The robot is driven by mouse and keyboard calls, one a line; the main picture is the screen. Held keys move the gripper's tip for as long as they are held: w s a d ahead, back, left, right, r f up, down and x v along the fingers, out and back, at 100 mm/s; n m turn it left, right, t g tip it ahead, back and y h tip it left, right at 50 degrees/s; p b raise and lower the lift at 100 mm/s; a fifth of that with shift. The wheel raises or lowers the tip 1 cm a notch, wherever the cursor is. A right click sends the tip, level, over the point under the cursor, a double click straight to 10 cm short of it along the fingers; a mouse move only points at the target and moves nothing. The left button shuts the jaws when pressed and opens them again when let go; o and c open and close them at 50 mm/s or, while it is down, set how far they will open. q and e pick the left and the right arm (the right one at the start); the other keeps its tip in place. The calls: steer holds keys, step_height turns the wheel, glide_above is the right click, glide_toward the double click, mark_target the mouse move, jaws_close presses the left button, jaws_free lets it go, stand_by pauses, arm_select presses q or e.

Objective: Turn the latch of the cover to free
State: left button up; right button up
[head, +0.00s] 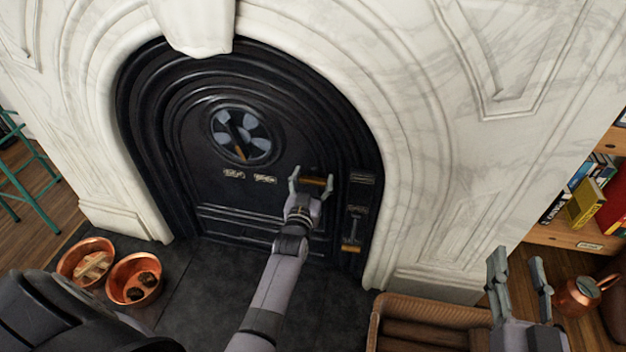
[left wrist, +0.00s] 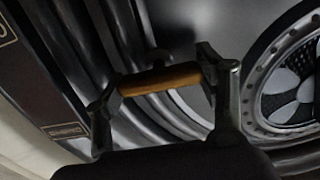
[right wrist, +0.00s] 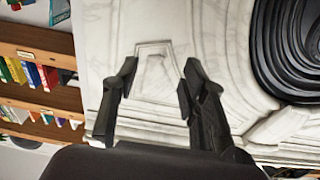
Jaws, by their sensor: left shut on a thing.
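The black arched cover (head: 200,190) fills the fireplace opening. A brass bar handle (head: 316,182) sits on its right side, beside small plates (head: 362,180) whose writing I cannot read. My left gripper (head: 312,175) is shut on this handle, one finger at each end of the bar. In the left wrist view the brass bar (left wrist: 160,79) lies slightly tilted between the fingers. I cannot tell whether this handle is the latch. A lower brass piece (head: 351,248) shows on a narrow panel at the cover's right edge. My right gripper (head: 519,262) is open and empty, away from the cover.
A round vent (head: 241,134) with a brass tab is on the cover, left of the handle. White marble (head: 430,130) surrounds it. Two copper bowls (head: 134,280) stand on the dark hearth. A wicker basket (head: 425,312), a copper pot (head: 577,296) and bookshelves (head: 572,237) are at right.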

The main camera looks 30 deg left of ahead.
arm_select(q)
steer(key=c, duration=0.3)
